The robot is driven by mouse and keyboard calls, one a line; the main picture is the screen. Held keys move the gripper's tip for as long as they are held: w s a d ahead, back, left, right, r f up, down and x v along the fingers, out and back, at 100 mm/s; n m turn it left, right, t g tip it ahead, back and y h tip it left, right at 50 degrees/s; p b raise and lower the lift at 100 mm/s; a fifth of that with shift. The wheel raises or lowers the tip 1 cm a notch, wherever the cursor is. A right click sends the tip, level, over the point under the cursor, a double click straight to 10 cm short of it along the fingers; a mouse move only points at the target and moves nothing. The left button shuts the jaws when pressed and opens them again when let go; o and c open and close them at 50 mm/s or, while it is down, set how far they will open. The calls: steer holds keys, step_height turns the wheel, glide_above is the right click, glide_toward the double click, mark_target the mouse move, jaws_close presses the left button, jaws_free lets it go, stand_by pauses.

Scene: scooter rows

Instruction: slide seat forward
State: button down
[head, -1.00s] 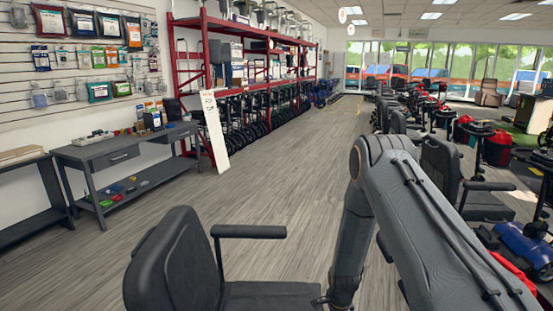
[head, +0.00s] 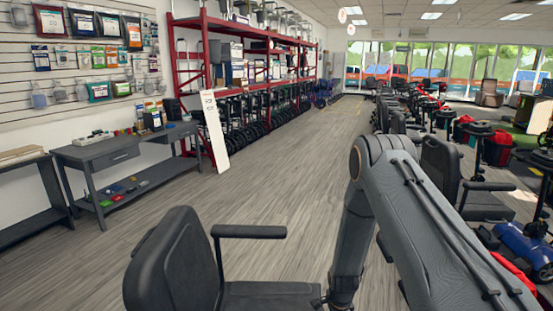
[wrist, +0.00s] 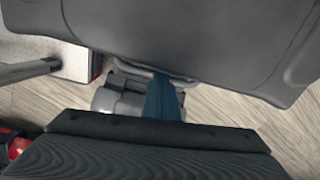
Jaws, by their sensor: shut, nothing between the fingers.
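A black scooter seat (head: 178,262) with a backrest and an armrest (head: 248,231) stands at the lower left of the head view, cut off by the bottom edge. My arm reaches down at the seat's right side, and its end is out of the head view. In the wrist view, the dark grey seat (wrist: 200,35) fills the top. My gripper (wrist: 163,82) is a narrow blue-grey shape, shut and empty, with its tip close to the seat's lower edge beside a grey metal bar (wrist: 150,70). Whether it touches the bar or seat cannot be told.
Another scooter seat (head: 442,172) and a blue scooter (head: 522,250) stand at the right. A grey workbench (head: 125,152), a leaning white panel (head: 215,132) and red shelving (head: 250,60) line the left. The wooden aisle floor (head: 290,180) between is clear.

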steer(key=shift+f, duration=0.1)
step_height(320, 180, down, 8)
steer(key=b, duration=0.5)
steer(key=shift+s+b, duration=0.2)
steer(key=shift+b, duration=0.1)
stand_by(1.3)
steer(key=shift+d+f, duration=0.1)
steer(key=shift+f, duration=0.05)
steer(key=shift+d, duration=0.85)
step_height(320, 180, up, 17)
steer(key=a+p, duration=0.1)
steer(key=p, duration=0.8)
steer(key=shift+w+a, duration=0.2)
steer(key=shift+a, duration=0.05)
stand_by(0.6)
